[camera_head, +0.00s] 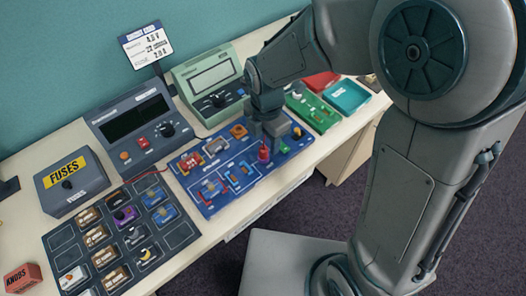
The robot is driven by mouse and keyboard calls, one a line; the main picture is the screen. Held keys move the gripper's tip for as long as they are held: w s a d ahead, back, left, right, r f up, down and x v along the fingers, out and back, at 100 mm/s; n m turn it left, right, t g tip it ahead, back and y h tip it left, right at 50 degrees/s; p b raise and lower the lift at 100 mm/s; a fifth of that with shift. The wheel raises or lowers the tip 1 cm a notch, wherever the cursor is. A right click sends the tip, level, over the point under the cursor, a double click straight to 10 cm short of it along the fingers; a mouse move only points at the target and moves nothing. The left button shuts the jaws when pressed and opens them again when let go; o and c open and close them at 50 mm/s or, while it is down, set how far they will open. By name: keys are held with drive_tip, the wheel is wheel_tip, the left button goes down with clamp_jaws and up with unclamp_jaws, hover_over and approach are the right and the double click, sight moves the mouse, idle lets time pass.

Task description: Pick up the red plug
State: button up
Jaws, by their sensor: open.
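The red plug (263,154) is a small reddish-pink piece standing upright on the blue circuit board (208,205), near the board's middle right. My gripper (268,138) points down from above, right over the plug and close to it. Its fingers are open and hide part of the board behind. From this view I cannot tell whether the fingers are around the plug or just beside it.
Several components sit on the blue board around the plug. A dark meter (132,122), a green meter (208,84) and a fuse box (72,182) stand behind. A dark sorting tray (67,238) lies left; a green board (313,111) and teal tray (347,96) lie right.

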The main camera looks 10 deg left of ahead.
sight(263, 146)
drive_tip(key=f, duration=0.2)
drive_tip(key=f+p, duration=0.1)
drive_tip(key=shift+w+a+f, duration=0.1)
drive_tip(key=shift+a+f, duration=0.3)
drive_tip(key=shift+f, duration=0.65)
drive_tip(key=shift+c, duration=0.2)
clamp_jaws()
